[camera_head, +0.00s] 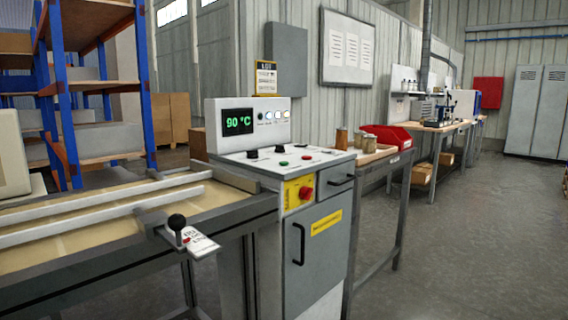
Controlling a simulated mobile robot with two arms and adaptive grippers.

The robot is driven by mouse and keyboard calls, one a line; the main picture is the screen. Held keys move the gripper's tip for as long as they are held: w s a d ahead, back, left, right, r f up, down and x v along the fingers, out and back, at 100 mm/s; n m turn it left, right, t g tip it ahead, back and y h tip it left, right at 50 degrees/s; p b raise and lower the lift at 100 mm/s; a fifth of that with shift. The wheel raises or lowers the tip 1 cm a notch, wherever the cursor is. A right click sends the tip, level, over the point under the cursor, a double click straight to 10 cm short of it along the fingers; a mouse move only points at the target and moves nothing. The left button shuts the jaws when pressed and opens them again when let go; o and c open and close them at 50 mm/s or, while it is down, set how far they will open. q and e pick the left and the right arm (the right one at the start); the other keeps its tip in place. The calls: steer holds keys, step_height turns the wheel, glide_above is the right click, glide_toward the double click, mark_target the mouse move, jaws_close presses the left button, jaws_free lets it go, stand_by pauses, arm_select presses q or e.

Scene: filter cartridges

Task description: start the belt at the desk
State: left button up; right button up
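The control desk (322,200) is a grey cabinet in the middle of the view, at the right end of the belt. Its upright panel has a display (238,122) reading 90 °C in green and a row of small knobs and lamps (275,116). The sloped top has black knobs, a green button (283,163) and a small red button (306,157). A red mushroom button (305,193) sits on a yellow plate on the front. The tan belt (110,215) runs left between pale rails; its motion cannot be told. Neither gripper is in view.
A black-knobbed lever (177,222) with a white tag juts from the belt frame's front edge. A side table (378,163) with jars and a red bin (390,136) stands right of the desk. Shelving (100,85) is behind the belt. The floor at right is clear.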

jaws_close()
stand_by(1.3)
